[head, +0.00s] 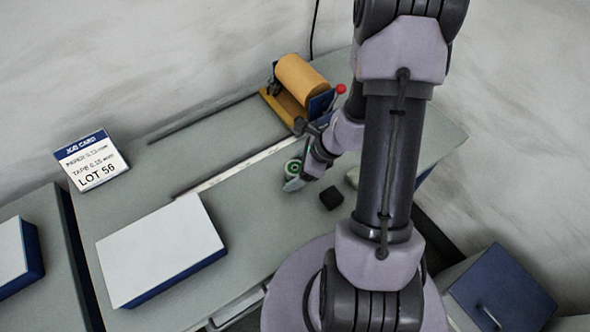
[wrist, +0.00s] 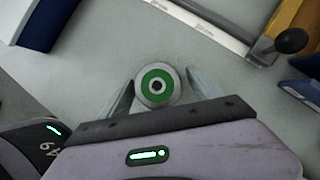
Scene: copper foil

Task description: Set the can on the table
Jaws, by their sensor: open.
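The can (wrist: 157,86) is round, with a pale rim and a green ring around a dark centre on its top. In the wrist view it sits between the two fingers of my gripper (wrist: 160,82), which is open around it. In the head view the can (head: 292,168) shows as a small green and white round shape at my gripper (head: 296,180), partly hidden by it. It appears upright on the grey table (head: 250,215); its base is hidden from above.
A black block (head: 331,198) lies close to the right of my gripper. A white-topped blue box (head: 160,250) is at the left front. A roll stand with an orange roll (head: 301,78) and red knob is behind. A job card (head: 91,160) stands at back left.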

